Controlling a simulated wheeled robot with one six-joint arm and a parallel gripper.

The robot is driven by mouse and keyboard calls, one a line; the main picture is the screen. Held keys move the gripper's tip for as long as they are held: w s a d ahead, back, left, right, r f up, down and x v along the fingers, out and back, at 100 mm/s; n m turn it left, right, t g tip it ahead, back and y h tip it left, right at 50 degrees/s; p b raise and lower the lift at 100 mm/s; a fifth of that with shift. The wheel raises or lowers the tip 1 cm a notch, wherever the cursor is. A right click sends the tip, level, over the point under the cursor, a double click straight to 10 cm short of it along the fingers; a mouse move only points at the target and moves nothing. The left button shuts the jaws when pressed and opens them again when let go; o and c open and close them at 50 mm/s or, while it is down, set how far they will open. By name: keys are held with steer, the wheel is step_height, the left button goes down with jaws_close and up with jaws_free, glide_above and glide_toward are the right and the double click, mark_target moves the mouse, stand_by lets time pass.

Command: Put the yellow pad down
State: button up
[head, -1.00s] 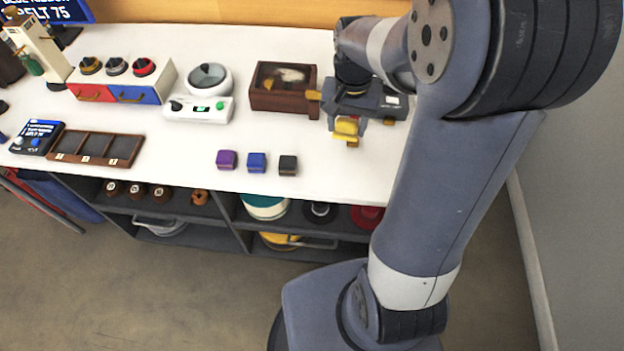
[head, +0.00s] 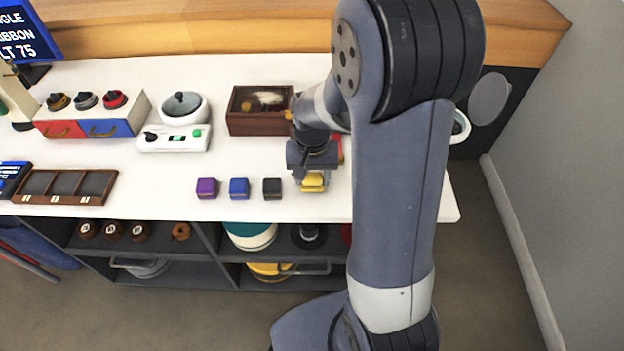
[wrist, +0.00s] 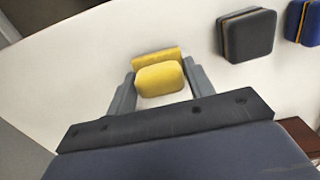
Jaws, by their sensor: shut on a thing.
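The yellow pad (head: 313,181) is between the fingers of my gripper (head: 312,176), near the front edge of the white table (head: 420,200). In the wrist view the yellow pad (wrist: 160,77) sits between the two grey fingers of my gripper (wrist: 158,84), which are shut on it. The pad is at or just above the table top; I cannot tell whether it touches. A black pad (head: 272,189) lies just to the left of the gripper in the head view, apart from it.
A blue pad (head: 239,188) and a purple pad (head: 206,188) lie in line with the black one. A brown box (head: 258,124) stands behind. A divided wooden tray (head: 66,187) is at the left.

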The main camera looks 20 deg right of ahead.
mark_target(312, 174)
steer(key=shift+f, duration=0.55)
steer(key=shift+f, duration=0.2)
steer(key=o, duration=0.9)
steer(key=shift+o, duration=0.2)
step_height(312, 174, up, 12)
steer(key=shift+r+p, duration=0.2)
steer(key=shift+p, duration=0.65)
